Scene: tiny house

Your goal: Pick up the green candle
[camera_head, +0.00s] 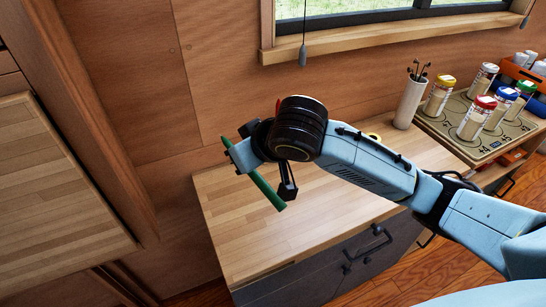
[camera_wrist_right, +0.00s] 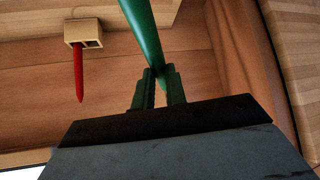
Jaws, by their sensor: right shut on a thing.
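The green candle (camera_head: 266,190) is a long thin stick. It slants down to the right in the head view, in front of the wooden wall and counter. My right gripper (camera_wrist_right: 158,90) is shut on it. In the right wrist view the candle (camera_wrist_right: 142,30) rises from between the two fingers toward the top edge. In the head view my wrist hides part of the grip. My left gripper is not in view.
A red candle (camera_wrist_right: 78,75) sits in a small wooden holder (camera_wrist_right: 84,33) in the wrist view. The wooden counter (camera_head: 240,225) is mostly bare. A white vase (camera_head: 409,104) and a tray (camera_head: 455,137) with several capped jars stand to the right. A window sill (camera_head: 370,42) is above.

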